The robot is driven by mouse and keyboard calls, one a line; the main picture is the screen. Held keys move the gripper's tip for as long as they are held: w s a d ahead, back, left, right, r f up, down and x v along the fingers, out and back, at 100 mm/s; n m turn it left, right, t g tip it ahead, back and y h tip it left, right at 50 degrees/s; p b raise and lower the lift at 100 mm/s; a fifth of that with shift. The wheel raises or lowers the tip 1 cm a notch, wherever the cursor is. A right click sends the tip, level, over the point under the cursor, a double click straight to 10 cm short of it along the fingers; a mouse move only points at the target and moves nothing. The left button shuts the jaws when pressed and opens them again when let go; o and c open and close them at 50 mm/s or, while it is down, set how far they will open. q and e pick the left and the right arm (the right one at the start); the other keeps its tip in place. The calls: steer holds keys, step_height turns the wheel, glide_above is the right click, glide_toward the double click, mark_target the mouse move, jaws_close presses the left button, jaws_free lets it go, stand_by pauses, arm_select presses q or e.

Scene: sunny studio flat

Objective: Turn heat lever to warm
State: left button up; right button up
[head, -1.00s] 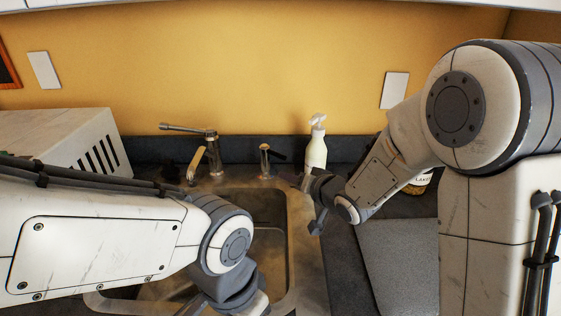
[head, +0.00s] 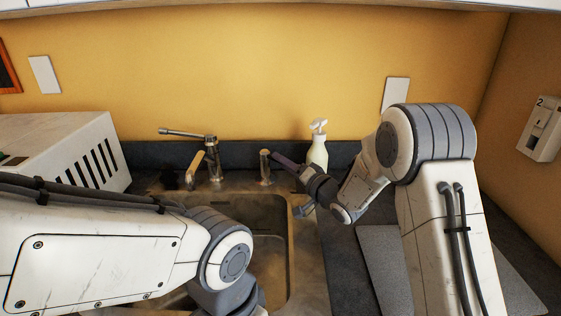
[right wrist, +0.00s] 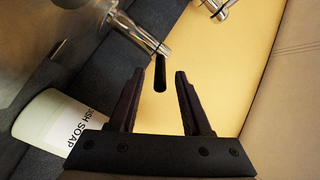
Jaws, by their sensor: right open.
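The heat lever, a short metal post (head: 265,167) with a black handle (right wrist: 160,76), stands behind the sink, right of the faucet (head: 212,156). My right gripper (head: 279,158) reaches in from the right at the lever; its fingers are open. In the right wrist view the black handle's tip shows near the gap between the fingertips, with nothing gripped; contact cannot be told. In the head view my dark fingers hide the handle. My left arm crosses the lower left over the sink, its gripper out of frame.
A white dish soap bottle (head: 318,148) stands just right of the lever, close to my right gripper; it also shows in the right wrist view (right wrist: 52,128). The sink (head: 290,245) lies in front. A white vented box (head: 90,150) stands at left. A yellow wall is behind.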

steer(key=shift+x, duration=1.05)
steer(key=shift+c, duration=0.2)
jaws_close()
steer(key=shift+f, duration=0.1)
stand_by(0.4)
